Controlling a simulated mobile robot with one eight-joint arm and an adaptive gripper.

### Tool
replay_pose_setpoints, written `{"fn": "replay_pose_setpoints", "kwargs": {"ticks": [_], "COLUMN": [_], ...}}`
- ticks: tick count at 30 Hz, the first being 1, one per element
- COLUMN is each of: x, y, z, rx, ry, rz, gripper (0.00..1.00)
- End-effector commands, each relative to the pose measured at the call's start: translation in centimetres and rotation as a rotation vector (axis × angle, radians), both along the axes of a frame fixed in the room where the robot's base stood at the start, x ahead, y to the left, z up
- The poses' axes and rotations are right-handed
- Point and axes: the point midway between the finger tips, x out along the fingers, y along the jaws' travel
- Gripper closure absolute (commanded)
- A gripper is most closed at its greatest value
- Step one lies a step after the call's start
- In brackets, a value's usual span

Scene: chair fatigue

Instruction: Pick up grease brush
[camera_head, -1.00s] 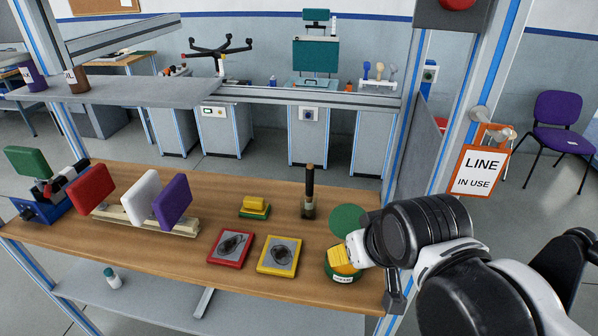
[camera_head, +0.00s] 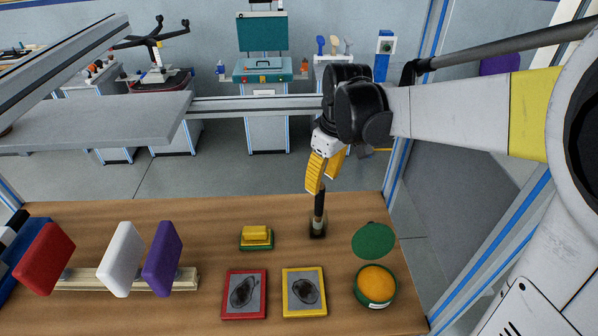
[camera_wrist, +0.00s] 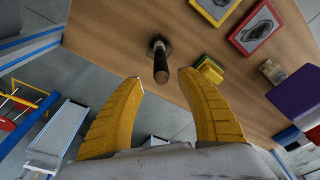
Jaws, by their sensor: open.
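The grease brush (camera_head: 319,208) stands upright with its dark handle up and its lower end in a small holder (camera_head: 317,232) on the wooden bench. Its bristles are hidden. My gripper (camera_head: 323,184) is open with yellow fingers pointing down, at the top of the handle. In the wrist view the brush (camera_wrist: 161,62) shows end-on, roughly centred just beyond the gap between the open fingertips (camera_wrist: 161,79). I cannot tell whether the handle top is between the fingers.
An open tin of orange grease (camera_head: 376,284) and a green disc (camera_head: 373,240) lie right of the brush.

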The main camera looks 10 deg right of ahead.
Motion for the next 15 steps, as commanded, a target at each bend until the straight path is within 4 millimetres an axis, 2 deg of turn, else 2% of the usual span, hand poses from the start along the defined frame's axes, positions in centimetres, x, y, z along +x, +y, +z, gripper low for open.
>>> {"fn": "replay_pose_setpoints", "kwargs": {"ticks": [1, 3, 11, 15], "x": [0.1, 0.2, 0.4, 0.4], "y": [0.1, 0.2, 0.3, 0.6], "z": [-1.2, -2.2, -4.0, -6.3], "rx": [0.0, 0.0, 0.0, 0.0], "ry": [0.0, -0.001, -0.001, -0.001], "rz": [0.0, 0.0, -0.001, -0.001], "gripper": [0.55, 0.55, 0.55, 0.55]}}
